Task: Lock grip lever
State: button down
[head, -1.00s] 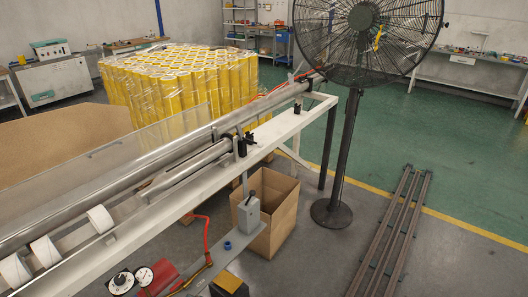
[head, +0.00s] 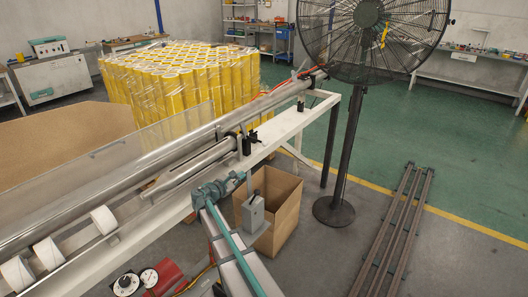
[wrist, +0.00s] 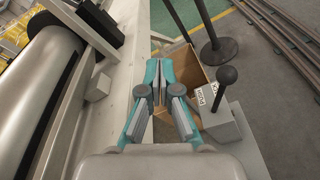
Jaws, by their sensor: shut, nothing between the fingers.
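A lever with a round black knob (wrist: 228,75) stands up from a grey control box (wrist: 215,118) with white labels. I take it to be the grip lever. In the head view the box (head: 254,216) stands beside the machine, with the lever's dark knob (head: 256,193) at its top. My gripper (wrist: 166,66) is shut and empty, to the left of the lever and apart from it in the wrist view. In the head view my gripper (head: 240,178) is between the white machine beam and the box, its tips close to the lever.
The white beam (head: 281,132) and metal roller (head: 120,168) run along the left. An open cardboard box (head: 288,204) stands behind the control box. A pedestal fan (head: 345,150) and floor rails (head: 393,235) are to the right, with free floor between.

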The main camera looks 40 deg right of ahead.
jog(key=shift+h, duration=0.7)
jog(key=r, duration=0.1)
jog(key=w+r, duration=0.1)
jog(key=d+r, duration=0.1)
jog(key=r, duration=0.1)
jog(key=shift+w, duration=0.4)
jog(key=w+d+r+p, duration=0.1)
jog(key=d+p, duration=0.4)
jog(key=d, duration=0.6)
jog(key=shift+w+r, duration=0.3)
jog(key=shift+r, duration=0.55)
jog(key=shift+d, duration=0.1)
